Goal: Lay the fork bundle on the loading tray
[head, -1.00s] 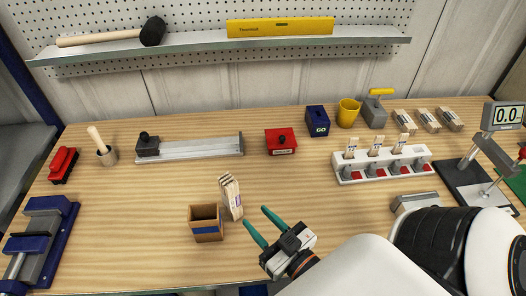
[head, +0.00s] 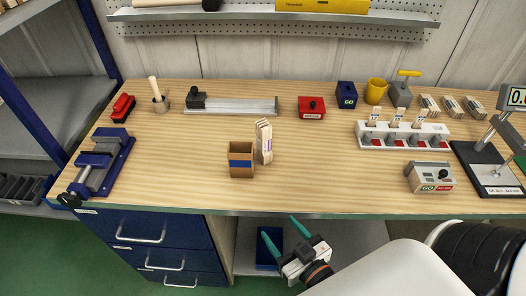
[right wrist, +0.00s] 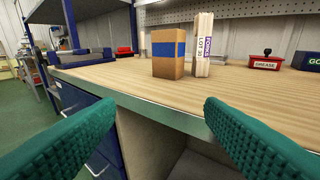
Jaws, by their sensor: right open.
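A bundle of pale wooden sticks with a printed label (head: 263,142) stands upright, leaning slightly, right beside a small brown box with a blue band (head: 241,171). The bundle also shows in the right wrist view (right wrist: 203,45), beside the box (right wrist: 168,66); I cannot read whether its label says fork. A long silver tray with a dark block at its left end (head: 240,105) lies farther back and looks like the loading tray; it is bare. My right gripper (head: 280,232) is open and empty, in front of the table's front edge, apart from the bundle. My left gripper is out of view.
A white rack (head: 400,146) with several slots holds upright stick bundles at the right. More bundles (head: 451,106) lie behind it. A red box (head: 311,107) is behind. The front middle table is clear.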

